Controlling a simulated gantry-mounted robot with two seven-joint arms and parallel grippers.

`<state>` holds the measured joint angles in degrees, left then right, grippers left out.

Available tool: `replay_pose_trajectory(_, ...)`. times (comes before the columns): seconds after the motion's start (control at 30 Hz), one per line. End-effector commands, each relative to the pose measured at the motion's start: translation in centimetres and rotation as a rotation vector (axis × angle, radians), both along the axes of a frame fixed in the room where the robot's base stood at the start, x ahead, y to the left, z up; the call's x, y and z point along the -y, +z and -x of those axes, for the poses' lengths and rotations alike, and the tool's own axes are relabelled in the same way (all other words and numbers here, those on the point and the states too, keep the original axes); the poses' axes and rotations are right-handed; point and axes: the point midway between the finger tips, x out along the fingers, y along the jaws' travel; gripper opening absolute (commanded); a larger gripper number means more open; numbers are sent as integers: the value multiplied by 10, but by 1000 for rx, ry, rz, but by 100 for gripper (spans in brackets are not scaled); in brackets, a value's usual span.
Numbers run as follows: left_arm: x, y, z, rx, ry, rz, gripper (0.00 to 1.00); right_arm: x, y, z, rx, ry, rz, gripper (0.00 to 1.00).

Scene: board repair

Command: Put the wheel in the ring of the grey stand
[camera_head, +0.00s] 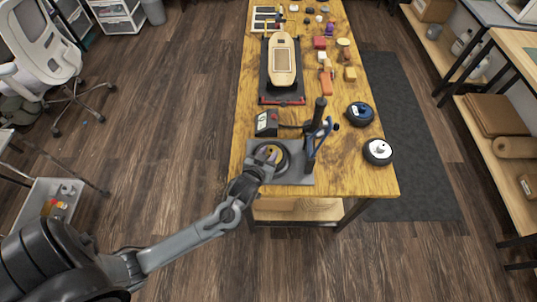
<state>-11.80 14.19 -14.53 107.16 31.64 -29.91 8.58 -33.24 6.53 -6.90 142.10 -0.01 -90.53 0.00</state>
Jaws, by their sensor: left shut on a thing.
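The grey stand (298,178) is a flat plate near the front end of the wooden table, with a black upright and a blue handle (317,138) on its right. A dark round wheel (284,160) with a yellowish and purple middle is at the left part of the plate, where the ring is. My left gripper (268,157) reaches in from the lower left and is shut on this wheel. The gripper and wheel hide most of the ring. I cannot tell whether the wheel sits in the ring or is just above it. My right gripper is not in view.
A blue-centred wheel (360,113) and a white-centred wheel (377,151) lie to the right. A skateboard deck (284,62) lies on a dark tray farther back. The front right table corner is clear.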

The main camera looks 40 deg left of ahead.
Motion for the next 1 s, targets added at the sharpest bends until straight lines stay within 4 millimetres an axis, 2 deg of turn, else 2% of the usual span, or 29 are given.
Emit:
replay_pose_trajectory(0.37,0,-2,-1,2,-1,1,0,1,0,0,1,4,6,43)
replay_pose_trajectory(0.4,0,-3,0,0,-1,1,36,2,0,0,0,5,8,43)
replay_pose_trajectory(0.57,0,-3,0,0,-1,0,58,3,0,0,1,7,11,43)
replay_pose_trajectory(0.9,0,0,0,1,-1,0,58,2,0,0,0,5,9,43)
replay_pose_trajectory(1.0,3,3,6,1,-1,2,58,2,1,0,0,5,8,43)
